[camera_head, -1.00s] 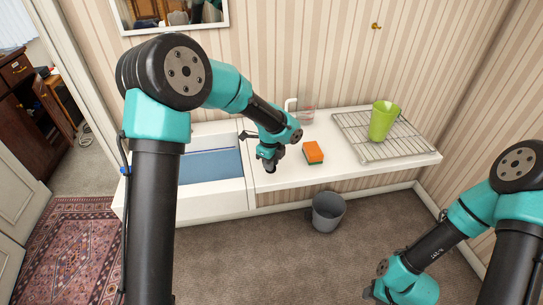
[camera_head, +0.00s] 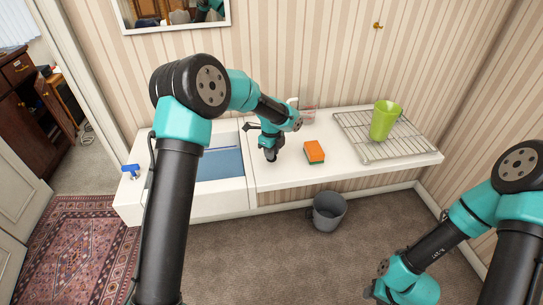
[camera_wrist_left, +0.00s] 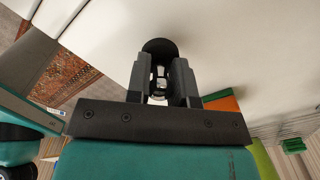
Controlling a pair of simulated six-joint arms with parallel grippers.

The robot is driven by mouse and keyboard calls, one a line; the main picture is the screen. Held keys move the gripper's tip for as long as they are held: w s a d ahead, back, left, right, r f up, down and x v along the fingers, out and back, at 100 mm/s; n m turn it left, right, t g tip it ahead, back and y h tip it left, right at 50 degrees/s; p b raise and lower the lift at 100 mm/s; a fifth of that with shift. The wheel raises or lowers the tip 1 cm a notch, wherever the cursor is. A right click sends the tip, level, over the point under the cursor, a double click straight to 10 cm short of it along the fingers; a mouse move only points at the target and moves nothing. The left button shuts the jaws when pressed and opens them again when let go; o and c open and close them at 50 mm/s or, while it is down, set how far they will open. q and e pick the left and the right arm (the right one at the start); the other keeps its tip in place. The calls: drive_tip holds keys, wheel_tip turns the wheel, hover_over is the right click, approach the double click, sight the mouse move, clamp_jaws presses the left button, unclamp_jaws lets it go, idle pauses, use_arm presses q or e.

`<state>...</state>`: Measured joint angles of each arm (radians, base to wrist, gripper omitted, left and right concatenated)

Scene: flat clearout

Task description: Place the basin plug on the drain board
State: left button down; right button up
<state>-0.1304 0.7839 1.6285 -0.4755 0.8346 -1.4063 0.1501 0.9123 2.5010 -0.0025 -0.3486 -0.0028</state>
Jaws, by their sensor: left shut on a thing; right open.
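The basin plug (camera_wrist_left: 160,47) is a round black piece between the fingertips of my left gripper (camera_wrist_left: 162,82) in the left wrist view. In the head view my left gripper (camera_head: 270,151) points down, shut on the plug, over the white counter just right of the blue basin. The drain board (camera_head: 372,152) is a wire rack at the right end of the counter, with a green cup (camera_head: 384,121) standing on it. My right gripper (camera_head: 372,292) is low at the bottom right, open and well away from the counter; its fingers barely show.
An orange and green sponge (camera_head: 314,151) lies on the counter between my left gripper and the rack. A clear glass (camera_head: 309,115) stands behind. The basin (camera_head: 220,163) is at left. A grey bin (camera_head: 328,211) stands on the floor. The rack's front is bare.

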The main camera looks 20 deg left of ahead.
use_arm(q)
drive_tip(key=shift+f, duration=0.9)
drive_tip(key=shift+f, duration=0.1)
drive_tip(key=c, duration=1)
unclamp_jaws()
wheel_tip(320, 180, up, 12)
drive_tip(key=shift+r, duration=0.1)
